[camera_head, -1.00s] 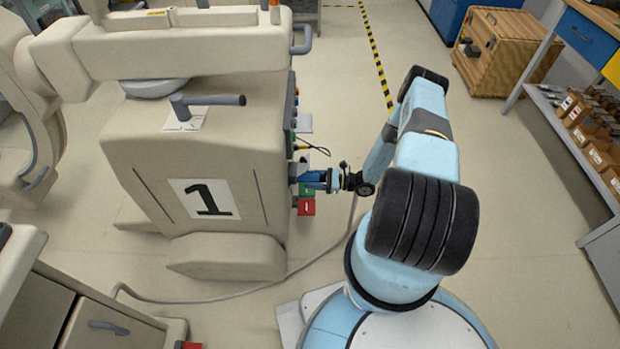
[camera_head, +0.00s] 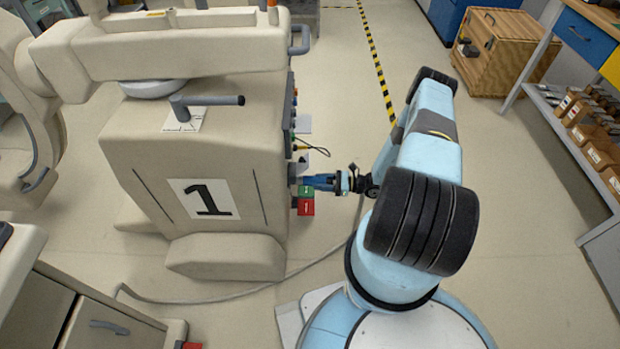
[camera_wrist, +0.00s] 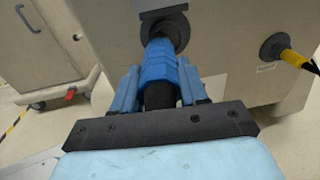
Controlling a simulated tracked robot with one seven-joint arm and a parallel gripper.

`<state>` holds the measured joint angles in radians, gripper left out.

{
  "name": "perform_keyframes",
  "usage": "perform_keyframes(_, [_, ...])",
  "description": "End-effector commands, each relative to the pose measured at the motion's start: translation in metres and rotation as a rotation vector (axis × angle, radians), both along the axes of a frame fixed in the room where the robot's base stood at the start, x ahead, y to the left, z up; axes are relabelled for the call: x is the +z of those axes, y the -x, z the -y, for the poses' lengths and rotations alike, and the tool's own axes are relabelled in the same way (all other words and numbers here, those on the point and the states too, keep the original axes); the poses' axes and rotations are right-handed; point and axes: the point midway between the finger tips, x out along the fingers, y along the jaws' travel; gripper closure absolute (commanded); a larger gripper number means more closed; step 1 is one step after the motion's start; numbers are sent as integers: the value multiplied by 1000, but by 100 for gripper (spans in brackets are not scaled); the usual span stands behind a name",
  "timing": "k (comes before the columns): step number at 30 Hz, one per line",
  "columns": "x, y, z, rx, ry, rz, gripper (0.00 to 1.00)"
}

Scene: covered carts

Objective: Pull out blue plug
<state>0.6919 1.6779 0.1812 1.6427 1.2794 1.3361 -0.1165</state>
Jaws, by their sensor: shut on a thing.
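The blue plug (camera_wrist: 158,62) shows in the wrist view, pointing at a dark round socket (camera_wrist: 172,32) on the side of the beige cart (camera_head: 150,150) marked 1. It lines up with the socket, but I cannot tell how deep it sits. My gripper (camera_wrist: 160,82) is shut on the plug, with one blue finger on each side and a dark cable end between them. In the head view my gripper (camera_head: 310,183) reaches the cart's right side from the right. The plug is hard to tell from the blue fingers there.
A yellow plug with a black cable (camera_wrist: 292,57) sits to the right of the blue one. A grey hose (camera_head: 215,299) lies on the floor.

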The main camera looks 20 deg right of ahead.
Motion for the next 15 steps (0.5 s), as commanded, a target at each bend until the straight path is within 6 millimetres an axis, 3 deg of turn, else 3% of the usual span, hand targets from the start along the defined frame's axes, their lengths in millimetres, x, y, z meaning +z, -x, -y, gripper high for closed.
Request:
perform_keyframes(1, [3, -4, -14, 7, -15, 4, 100])
perform_keyframes(15, [3, -2, -4, 2, -16, 4, 100])
